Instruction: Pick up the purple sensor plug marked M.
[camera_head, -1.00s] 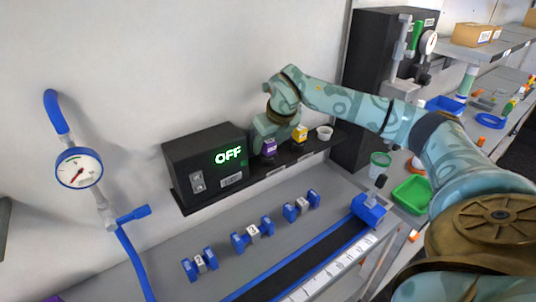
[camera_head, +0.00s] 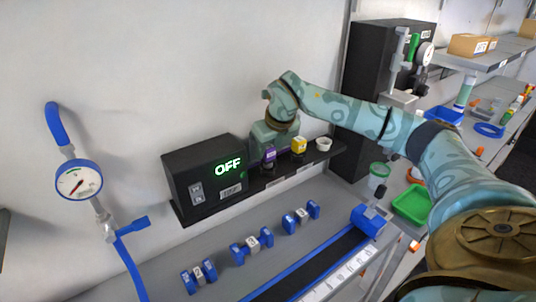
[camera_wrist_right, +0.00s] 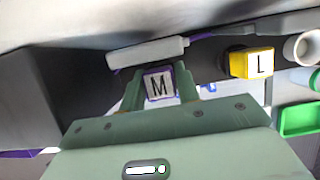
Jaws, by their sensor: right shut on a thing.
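The purple sensor plug marked M (camera_head: 269,154) is beside the black control box, at the black wall shelf. In the right wrist view the plug (camera_wrist_right: 159,84) shows its white M face between my gripper's fingers. My right gripper (camera_wrist_right: 160,88) is shut on it; in the head view the gripper (camera_head: 268,145) is partly hidden behind the plug and wrist. I cannot tell whether the plug is clear of the shelf. My left gripper is not in view.
A yellow plug marked L (camera_head: 299,146) stands just right of the purple plug, with a white cup (camera_head: 323,144) beyond it. The black box (camera_head: 207,180) reading OFF is close on the left.

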